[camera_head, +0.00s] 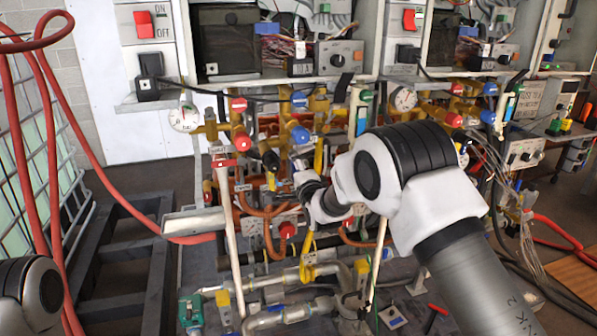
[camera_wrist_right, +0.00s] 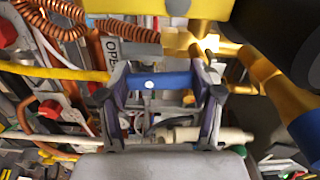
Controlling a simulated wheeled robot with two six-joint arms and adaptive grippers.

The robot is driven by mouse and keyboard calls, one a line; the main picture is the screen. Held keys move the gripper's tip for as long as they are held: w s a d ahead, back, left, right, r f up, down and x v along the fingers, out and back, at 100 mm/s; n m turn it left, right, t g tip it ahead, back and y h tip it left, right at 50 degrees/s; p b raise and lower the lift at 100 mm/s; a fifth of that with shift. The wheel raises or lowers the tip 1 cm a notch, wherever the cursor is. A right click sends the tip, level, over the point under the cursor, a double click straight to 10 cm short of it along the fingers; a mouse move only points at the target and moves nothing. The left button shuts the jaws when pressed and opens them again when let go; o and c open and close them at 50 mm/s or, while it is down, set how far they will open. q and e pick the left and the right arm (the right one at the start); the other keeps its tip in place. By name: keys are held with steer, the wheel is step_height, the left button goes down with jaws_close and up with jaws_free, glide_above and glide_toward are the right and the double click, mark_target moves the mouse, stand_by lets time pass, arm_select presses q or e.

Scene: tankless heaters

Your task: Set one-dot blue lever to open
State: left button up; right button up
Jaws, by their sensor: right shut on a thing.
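The one-dot blue lever (camera_wrist_right: 162,79) lies crosswise in the right wrist view, a blue bar with one white dot. My right gripper (camera_wrist_right: 165,90) is shut on it, one finger at each side of the dot. In the head view my right gripper (camera_head: 304,172) is at the pipework in the middle, and my wrist and the gripper mostly hide the lever there. A partly covered label reading "OPE" (camera_wrist_right: 112,50) shows just behind the left finger. My left gripper is outside the view; only a piece of my left arm shows at the lower left.
Brass valves with red caps (camera_head: 239,140) and blue caps (camera_head: 299,133) crowd around the gripper. A pressure gauge (camera_head: 184,118) is on the left. A red hose (camera_head: 88,150) loops down at the left. In the wrist view, a yellow pipe (camera_wrist_right: 55,73) runs close beside the fingers.

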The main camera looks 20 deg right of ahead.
steer(key=shift+a+r+m, duration=0.1)
steer(key=shift+a+m, duration=0.05)
steer(key=shift+m, duration=0.15)
steer(key=o, duration=1.7)
steer(key=s, duration=1.2)
steer(key=shift+d, duration=0.25)
